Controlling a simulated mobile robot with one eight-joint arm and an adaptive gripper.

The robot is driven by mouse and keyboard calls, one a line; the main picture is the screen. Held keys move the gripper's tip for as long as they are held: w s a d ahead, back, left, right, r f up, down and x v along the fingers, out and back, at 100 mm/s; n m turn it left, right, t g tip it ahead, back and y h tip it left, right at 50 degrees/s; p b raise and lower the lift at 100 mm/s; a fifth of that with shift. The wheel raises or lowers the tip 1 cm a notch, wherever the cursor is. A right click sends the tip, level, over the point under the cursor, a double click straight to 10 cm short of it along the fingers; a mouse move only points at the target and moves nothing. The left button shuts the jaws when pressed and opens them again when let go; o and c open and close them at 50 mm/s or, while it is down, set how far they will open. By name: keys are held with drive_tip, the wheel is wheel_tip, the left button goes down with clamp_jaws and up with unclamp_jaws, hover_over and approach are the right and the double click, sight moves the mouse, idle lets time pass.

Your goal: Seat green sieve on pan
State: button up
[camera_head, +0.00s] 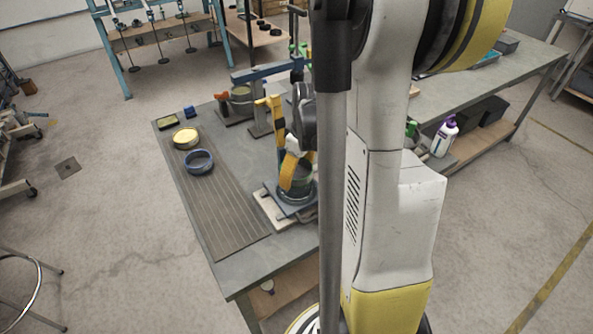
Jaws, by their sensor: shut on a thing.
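The green sieve (303,184) is a dark green round ring near the middle of the bench. My gripper (294,174) comes down on it from above, with a yellow finger over its near left side, and is shut on it. The dark pan (296,199) shows as a rim just under the sieve, on a square dark base. The sieve is right over the pan or touching it; I cannot tell whether it sits fully level. My column and arm hide the right side.
A blue ring sieve (198,162) and a yellow sieve (185,138) stand on the ribbed mat (218,205) at left. The front of the mat is clear.

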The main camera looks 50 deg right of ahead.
drive_tip(key=shift+f+b, duration=0.4)
drive_tip(key=shift+f, duration=0.35)
drive_tip(key=shift+f+b, duration=0.35)
drive_tip(key=shift+f, duration=0.05)
drive_tip(key=o, duration=1.2)
drive_tip(key=shift+o, duration=0.2)
drive_tip(key=shift+r, duration=0.1)
wheel_tip(320, 180, up, 12)
drive_tip(key=s, duration=0.1)
drive_tip(key=shift+s+d, duration=0.15)
drive_tip(key=shift+s, duration=0.2)
drive_tip(key=s+a+m+t, duration=0.1)
drive_tip(key=s+a+t, duration=0.1)
drive_tip(key=a, duration=1.1)
drive_tip(key=s+a+r+m+t+b, duration=0.1)
drive_tip(key=a+t, duration=0.2)
drive_tip(key=a, duration=0.9)
drive_tip(key=shift+s+a+r+t+b, duration=0.25)
drive_tip(key=shift+s+a+t+b, duration=0.05)
drive_tip(key=shift+s+a, duration=0.1)
